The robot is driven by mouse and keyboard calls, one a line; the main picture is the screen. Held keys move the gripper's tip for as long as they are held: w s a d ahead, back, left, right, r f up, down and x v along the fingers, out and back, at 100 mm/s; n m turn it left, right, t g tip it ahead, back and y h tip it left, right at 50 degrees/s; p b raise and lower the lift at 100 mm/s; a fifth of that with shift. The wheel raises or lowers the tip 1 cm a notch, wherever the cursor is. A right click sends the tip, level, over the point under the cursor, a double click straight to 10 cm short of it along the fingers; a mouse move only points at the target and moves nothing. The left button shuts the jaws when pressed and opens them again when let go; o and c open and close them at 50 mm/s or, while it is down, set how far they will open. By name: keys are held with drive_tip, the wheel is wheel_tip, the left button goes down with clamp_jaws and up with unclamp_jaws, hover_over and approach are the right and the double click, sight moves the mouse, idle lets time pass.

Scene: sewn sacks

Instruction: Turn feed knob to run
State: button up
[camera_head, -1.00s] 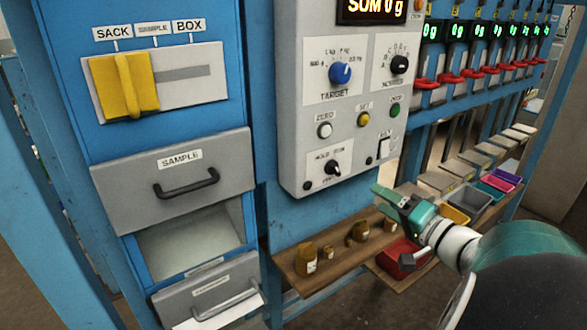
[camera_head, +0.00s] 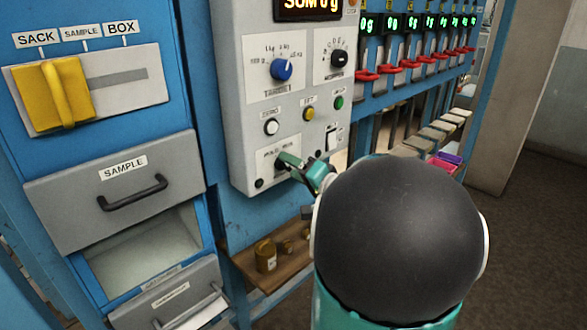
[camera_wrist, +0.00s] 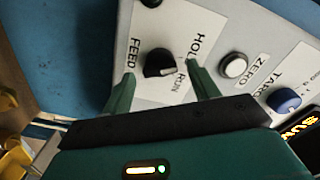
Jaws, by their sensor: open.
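The feed knob (camera_wrist: 159,63) is a small black knob on a white plate, with FEED, HOLD and RUN printed around it in the wrist view. My gripper (camera_wrist: 163,86) is open, with one green finger on each side of the knob and gaps between. The knob's white pointer line faces toward the RUN and HOLD side, but which mark it meets is unclear. In the head view my gripper (camera_head: 285,165) is at the lower part of the grey control panel (camera_head: 240,140), and its green fingers partly cover the knob.
A white ZERO button (camera_wrist: 233,66) and blue TARGET knob (camera_wrist: 284,100) are close by on the panel. A yellow slider handle (camera_head: 55,95) and a SAMPLE drawer (camera_head: 115,185) stand to the left.

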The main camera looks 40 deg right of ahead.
drive_tip(key=shift+w+a, duration=0.1)
drive_tip(key=shift+w, duration=0.05)
drive_tip(key=c, duration=1)
drive_tip(key=shift+m, duration=0.4)
drive_tip(key=m, duration=1.1)
drive_tip(key=shift+f, duration=0.1)
drive_tip(key=shift+m, duration=0.3)
